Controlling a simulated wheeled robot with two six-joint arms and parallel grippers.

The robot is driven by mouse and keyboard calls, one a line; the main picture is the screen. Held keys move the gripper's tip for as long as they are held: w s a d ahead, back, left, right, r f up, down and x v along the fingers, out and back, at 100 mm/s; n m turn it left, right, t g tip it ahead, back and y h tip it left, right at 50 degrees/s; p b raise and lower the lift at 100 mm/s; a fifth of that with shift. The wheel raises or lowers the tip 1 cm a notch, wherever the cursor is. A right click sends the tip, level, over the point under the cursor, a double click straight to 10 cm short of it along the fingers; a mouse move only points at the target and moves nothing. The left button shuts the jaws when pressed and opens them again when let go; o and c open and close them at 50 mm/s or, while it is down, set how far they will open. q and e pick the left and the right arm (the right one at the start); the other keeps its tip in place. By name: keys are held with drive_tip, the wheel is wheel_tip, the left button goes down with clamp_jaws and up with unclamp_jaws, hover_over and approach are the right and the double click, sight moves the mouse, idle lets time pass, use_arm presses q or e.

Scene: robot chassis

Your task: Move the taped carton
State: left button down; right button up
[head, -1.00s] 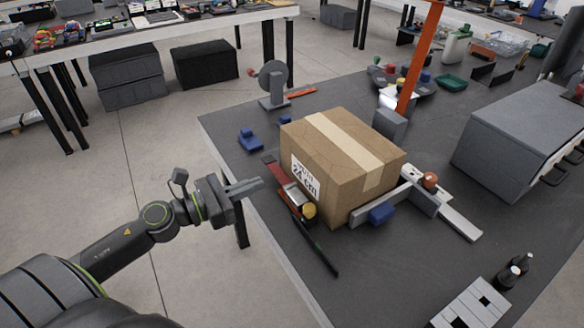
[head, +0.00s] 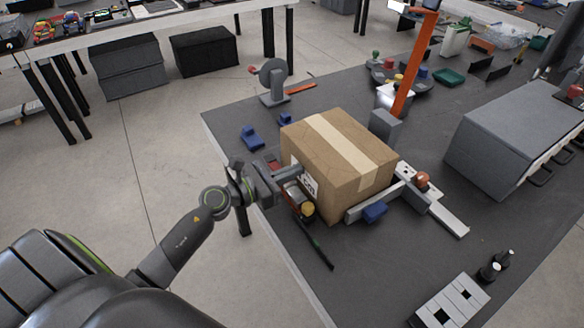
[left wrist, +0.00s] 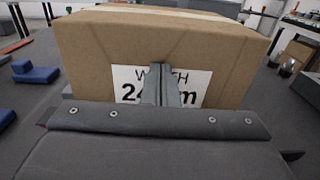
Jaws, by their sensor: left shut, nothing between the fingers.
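The taped carton (head: 345,160) is a brown box with a pale tape strip along its top. It sits upright on the dark table among small tools and parts. In the left wrist view the carton (left wrist: 90,50) fills the upper middle, with a white printed label (left wrist: 125,80) on the near face. My left gripper (head: 291,172) is shut and empty, its fingertips at the carton's left, labelled face. In the left wrist view its fingers (left wrist: 161,85) cover part of the label; I cannot tell whether they touch. My right gripper is in neither view.
A grey and white rail (head: 376,202) with a blue block (head: 375,212) lies along the carton's front right. A grey post (head: 384,125) stands close behind, near an orange upright (head: 412,70). A grey cabinet (head: 510,140) stands right. The front table middle is mostly clear.

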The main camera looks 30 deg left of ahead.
sight(305, 166)
use_arm(q)
drive_tip(key=shift+w+d, duration=0.1)
drive_tip(key=shift+w, duration=0.1)
drive_tip(key=x, duration=0.3)
drive_tip(key=shift+w+d, duration=0.15)
drive_tip(key=shift+w, duration=0.15)
drive_tip(key=shift+s, duration=0.1)
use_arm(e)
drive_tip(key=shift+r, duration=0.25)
